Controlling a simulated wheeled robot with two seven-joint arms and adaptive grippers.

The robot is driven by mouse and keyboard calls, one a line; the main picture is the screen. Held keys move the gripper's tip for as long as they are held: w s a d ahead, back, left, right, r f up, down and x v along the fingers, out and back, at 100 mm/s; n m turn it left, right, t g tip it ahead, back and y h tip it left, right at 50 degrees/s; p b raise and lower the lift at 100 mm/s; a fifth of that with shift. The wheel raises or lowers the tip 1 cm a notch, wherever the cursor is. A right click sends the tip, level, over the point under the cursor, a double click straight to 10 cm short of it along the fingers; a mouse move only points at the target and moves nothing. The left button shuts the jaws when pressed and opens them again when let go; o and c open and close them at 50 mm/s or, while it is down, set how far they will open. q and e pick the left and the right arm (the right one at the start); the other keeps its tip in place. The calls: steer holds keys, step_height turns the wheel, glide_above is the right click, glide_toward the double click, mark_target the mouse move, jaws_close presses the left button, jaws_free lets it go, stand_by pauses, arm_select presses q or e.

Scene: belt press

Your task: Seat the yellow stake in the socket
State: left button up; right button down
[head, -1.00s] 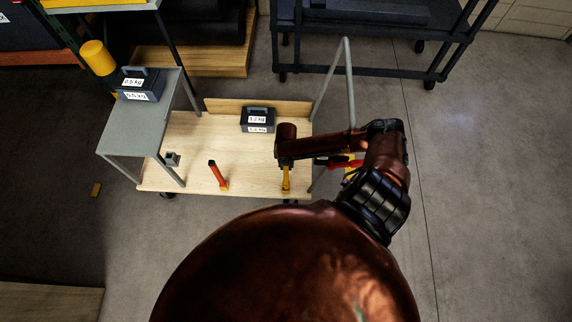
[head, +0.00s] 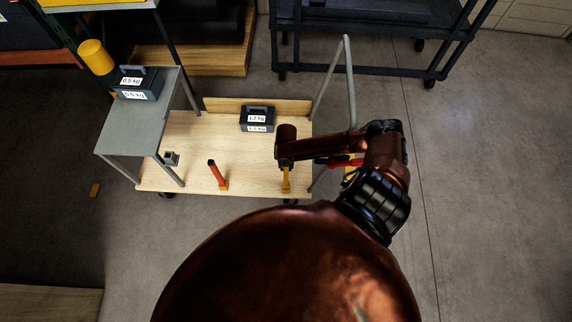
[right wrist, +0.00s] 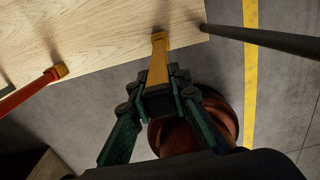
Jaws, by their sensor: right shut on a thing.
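The yellow stake (head: 286,180) is near the front right part of the wooden deck (head: 245,172). It also shows in the right wrist view (right wrist: 158,62), with its wider end over or at the deck's edge. My right gripper (right wrist: 160,88) is shut on the stake's near end. In the head view the wrist hides much of the hold. I cannot tell whether the stake touches the deck. A small grey block with a dark opening (head: 171,158), which looks like the socket, is at the deck's left. My left gripper is not in view.
A dark weight (head: 257,119) sits at the deck's back. A grey raised shelf (head: 133,120) holds more weights at left. A grey frame post (head: 350,85) rises at right.

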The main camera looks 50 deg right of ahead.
steer(key=shift+f+b, duration=0.7)
steer(key=shift+f, duration=0.4)
steer(key=c, duration=1.7)
jaws_free()
step_height(320, 180, up, 12)
steer(key=shift+r, duration=0.1)
